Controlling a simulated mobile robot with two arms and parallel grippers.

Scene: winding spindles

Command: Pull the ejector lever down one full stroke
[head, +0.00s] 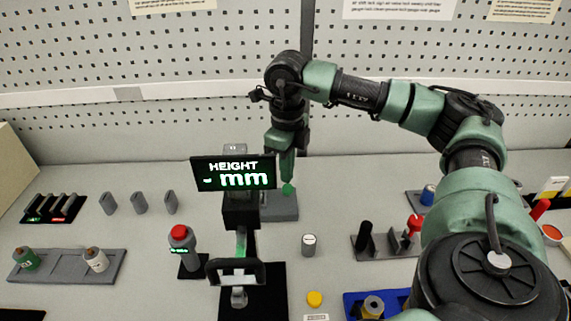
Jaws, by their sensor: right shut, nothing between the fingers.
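A green ball knob (288,188) shows just below my right gripper (287,176), above a grey block (283,208) behind the display. It may be the ejector lever's end; the rest of any lever there is hidden. My right gripper points down, shut and empty, with its fingertips close to the knob. I cannot tell whether they touch. My left gripper is not in view.
A black display (234,172) reading "HEIGHT - mm" stands left of my gripper, above a black-handled device (236,272). A red-topped post (181,238) stands left. A grey cylinder (309,245) stands right. Pegboard (400,45) rises behind the bench.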

